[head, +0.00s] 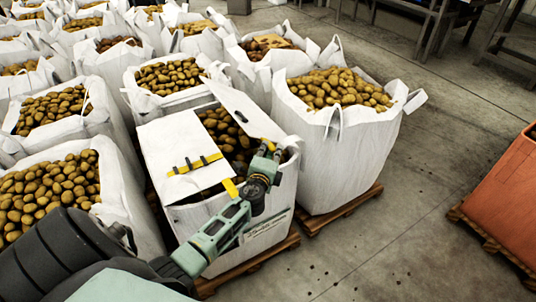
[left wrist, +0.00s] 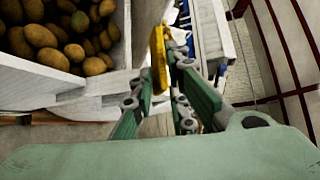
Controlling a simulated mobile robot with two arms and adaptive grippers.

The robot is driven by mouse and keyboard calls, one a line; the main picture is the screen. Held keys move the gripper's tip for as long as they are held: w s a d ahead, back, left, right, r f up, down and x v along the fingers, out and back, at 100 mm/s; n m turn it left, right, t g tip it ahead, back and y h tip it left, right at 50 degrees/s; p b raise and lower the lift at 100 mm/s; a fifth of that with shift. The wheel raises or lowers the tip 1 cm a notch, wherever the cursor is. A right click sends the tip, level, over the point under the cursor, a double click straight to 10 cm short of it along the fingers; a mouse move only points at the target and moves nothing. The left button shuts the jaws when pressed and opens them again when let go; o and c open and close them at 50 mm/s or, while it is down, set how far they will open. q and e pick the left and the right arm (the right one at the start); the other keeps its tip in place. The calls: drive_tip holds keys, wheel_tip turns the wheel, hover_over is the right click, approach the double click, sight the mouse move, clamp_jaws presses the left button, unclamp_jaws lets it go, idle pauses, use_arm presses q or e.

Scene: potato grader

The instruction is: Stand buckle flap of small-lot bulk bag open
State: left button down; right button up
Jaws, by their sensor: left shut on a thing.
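The small-lot bulk bag (head: 185,223) is white, stands on a pallet and holds potatoes. One white flap (head: 165,142) with a yellow strap (head: 196,164) and dark buckle parts lies over the left part of its mouth. Another white flap (head: 240,108) stands tilted up along the back right. A loose yellow strap end (head: 230,188) hangs at the front edge. My left gripper (head: 269,148) is at the bag's right side, shut on a yellow strap piece (left wrist: 158,58), which shows in the left wrist view. The fingers partly hide it. My right gripper is not in view.
Full white bulk bags crowd the left and back, with another bag (head: 341,150) close on the right. An orange crate (head: 508,198) stands on a pallet at far right. The concrete floor (head: 400,240) between is clear.

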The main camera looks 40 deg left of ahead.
use_arm(q)
drive_tip(key=shift+w+r, duration=0.15)
drive_tip(key=shift+r, duration=0.05)
drive_tip(key=c, duration=2.2)
unclamp_jaws()
drive_tip(key=shift+o, duration=0.2)
drive_tip(key=shift+w+f, duration=0.1)
drive_tip(key=shift+f, duration=0.1)
drive_tip(key=v, duration=1.2)
